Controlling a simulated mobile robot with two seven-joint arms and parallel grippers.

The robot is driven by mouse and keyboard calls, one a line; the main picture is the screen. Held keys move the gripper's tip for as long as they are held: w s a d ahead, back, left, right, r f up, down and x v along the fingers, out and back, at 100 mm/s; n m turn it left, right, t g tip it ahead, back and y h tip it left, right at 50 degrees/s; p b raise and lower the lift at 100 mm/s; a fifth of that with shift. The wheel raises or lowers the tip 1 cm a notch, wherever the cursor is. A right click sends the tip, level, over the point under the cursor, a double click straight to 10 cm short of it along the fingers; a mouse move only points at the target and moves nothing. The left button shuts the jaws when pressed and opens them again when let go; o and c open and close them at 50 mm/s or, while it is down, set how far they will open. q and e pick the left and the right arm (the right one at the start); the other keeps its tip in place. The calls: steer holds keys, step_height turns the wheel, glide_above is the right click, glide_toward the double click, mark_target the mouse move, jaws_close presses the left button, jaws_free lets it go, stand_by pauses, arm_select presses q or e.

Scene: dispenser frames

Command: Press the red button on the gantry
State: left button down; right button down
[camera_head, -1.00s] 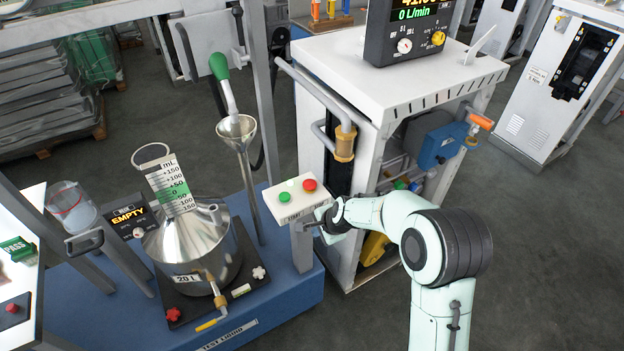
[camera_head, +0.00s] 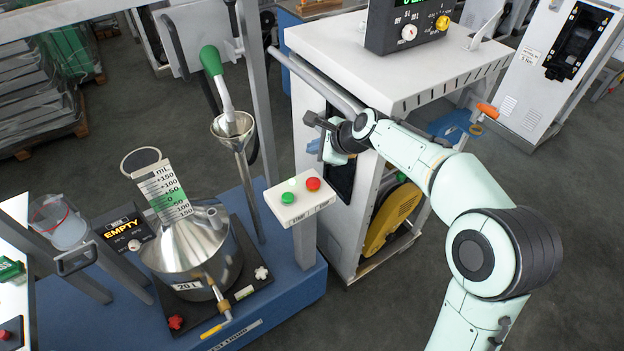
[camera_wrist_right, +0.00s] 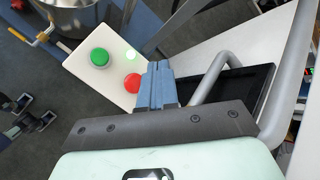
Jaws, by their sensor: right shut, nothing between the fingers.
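The red button (camera_head: 313,184) sits on a white button box (camera_head: 297,207) on a post, to the right of a green button (camera_head: 288,198). In the right wrist view the red button (camera_wrist_right: 132,82) shows just left of my fingertips, with the green button (camera_wrist_right: 99,57) farther left. My right gripper (camera_head: 316,146) is shut and empty, held above and behind the box in the head view, apart from it. Its blue fingers (camera_wrist_right: 157,84) are together in the wrist view. My left gripper is not in view.
A white cabinet (camera_head: 420,84) with grey pipes stands right behind my right gripper. A steel 20 L vessel (camera_head: 190,250) with a funnel (camera_head: 232,126) stands left of the box on a blue base. Open floor lies at the lower right.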

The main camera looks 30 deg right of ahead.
mark_target(315, 184)
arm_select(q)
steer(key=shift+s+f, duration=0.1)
arm_select(e)
steer(key=shift+f, duration=0.15)
